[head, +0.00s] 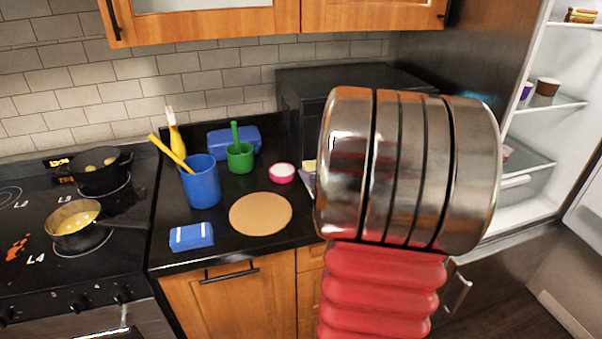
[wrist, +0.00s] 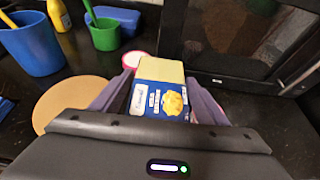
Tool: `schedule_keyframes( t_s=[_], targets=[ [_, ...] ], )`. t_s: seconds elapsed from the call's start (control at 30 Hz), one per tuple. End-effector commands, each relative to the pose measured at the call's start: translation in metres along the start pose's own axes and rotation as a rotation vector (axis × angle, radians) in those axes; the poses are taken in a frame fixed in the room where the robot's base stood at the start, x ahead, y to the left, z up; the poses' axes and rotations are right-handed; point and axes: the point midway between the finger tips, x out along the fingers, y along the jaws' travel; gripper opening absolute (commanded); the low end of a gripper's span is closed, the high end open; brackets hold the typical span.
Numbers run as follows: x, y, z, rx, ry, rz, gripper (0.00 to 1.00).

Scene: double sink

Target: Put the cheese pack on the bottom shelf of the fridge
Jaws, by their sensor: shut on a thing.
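The cheese pack (wrist: 160,92), yellow on top with a blue printed label, sits between the two purple-grey fingers of my gripper (wrist: 158,98) in the wrist view. The gripper is shut on it, above the black counter. In the head view only a small yellow edge of the pack (head: 309,166) shows; my arm hides most of it and the gripper. The fridge (head: 540,140) stands open at the right. Its upper shelves and a clear drawer show in part. My arm covers some of the interior, and I cannot make out the bottom shelf clearly.
The counter holds a blue cup (head: 201,183), green mortar (head: 240,158), round board (head: 261,213), pink-rimmed dish (head: 282,173) and blue pack (head: 191,237). A dark microwave (head: 300,95) stands behind my arm. The open fridge door (head: 585,235) is at the far right.

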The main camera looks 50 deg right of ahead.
Motion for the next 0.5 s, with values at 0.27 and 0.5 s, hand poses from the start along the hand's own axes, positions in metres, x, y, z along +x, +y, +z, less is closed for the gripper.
schedule_keyframes(
  t_s=[0.27, 0.5],
  targets=[
    [0.008, -0.002, -0.023, 0.005, 0.003, -0.003, 0.34],
    [0.020, -0.003, -0.051, 0.003, 0.000, -0.004, 0.34]
  ],
)
